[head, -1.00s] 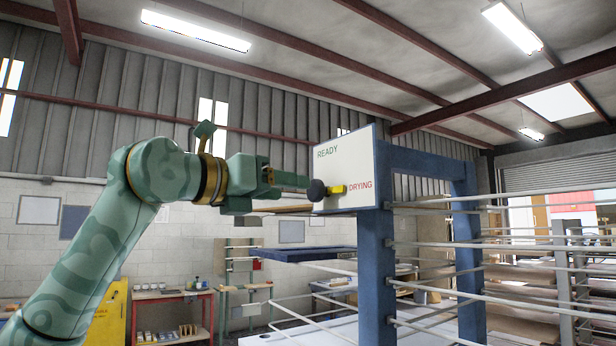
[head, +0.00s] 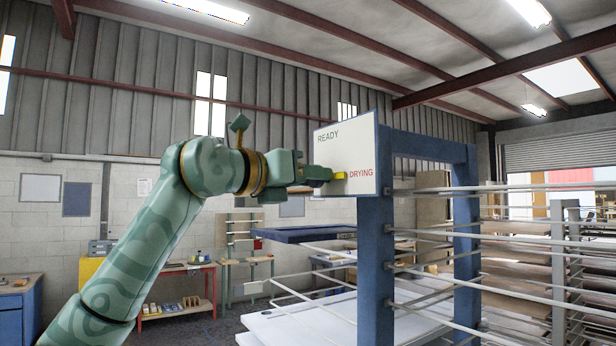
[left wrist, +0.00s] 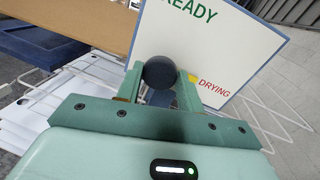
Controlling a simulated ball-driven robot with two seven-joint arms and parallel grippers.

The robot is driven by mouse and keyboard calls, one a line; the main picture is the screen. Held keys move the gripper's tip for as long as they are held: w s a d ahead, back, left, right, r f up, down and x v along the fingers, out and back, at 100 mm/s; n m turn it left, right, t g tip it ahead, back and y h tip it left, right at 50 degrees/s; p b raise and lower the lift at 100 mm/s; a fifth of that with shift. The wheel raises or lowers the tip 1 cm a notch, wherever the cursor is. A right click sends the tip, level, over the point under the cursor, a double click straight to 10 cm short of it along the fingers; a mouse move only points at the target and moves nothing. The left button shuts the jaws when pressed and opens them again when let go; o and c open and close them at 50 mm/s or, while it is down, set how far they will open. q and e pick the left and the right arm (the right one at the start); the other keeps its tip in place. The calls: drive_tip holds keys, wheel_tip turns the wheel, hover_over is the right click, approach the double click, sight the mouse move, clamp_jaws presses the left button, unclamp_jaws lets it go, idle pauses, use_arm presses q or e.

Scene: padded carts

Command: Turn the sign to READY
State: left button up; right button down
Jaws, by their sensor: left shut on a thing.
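The sign (head: 347,146) is a white board on the blue rack post, with green READY at the top and red DRYING at lower right. A yellow pointer (head: 338,176) on it points right, at DRYING; only its yellow end (left wrist: 193,78) shows in the left wrist view. A dark round knob (left wrist: 159,71) sits at the sign between the fingers of my left gripper (head: 318,175), which is shut on it. In the head view the fingers mostly hide the knob. My right gripper is not in view.
The blue rack frame (head: 376,260) stands right of the gripper, with rows of pale bars (head: 430,250) reaching right. A red workbench (head: 175,290) stands farther back. Open air lies above the arm.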

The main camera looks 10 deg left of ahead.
use_arm(q)
drive_tip(key=shift+n, duration=0.3)
drive_tip(key=shift+w+a+r+n+g+h+b, duration=0.15)
drive_tip(key=shift+n+g+b, duration=0.45)
drive_tip(key=shift+n, duration=1.95)
drive_tip(key=shift+s+d+n+g+h+b, duration=0.1)
drive_tip(key=shift+n+g+b, duration=0.4)
drive_tip(key=shift+n, duration=2.1)
drive_tip(key=shift+w+a+r+n+g+h+b, duration=0.15)
drive_tip(key=shift+n+g+b, duration=0.45)
drive_tip(key=shift+n, duration=1.95)
drive_tip(key=shift+s+f, duration=0.1)
drive_tip(key=o, duration=1)
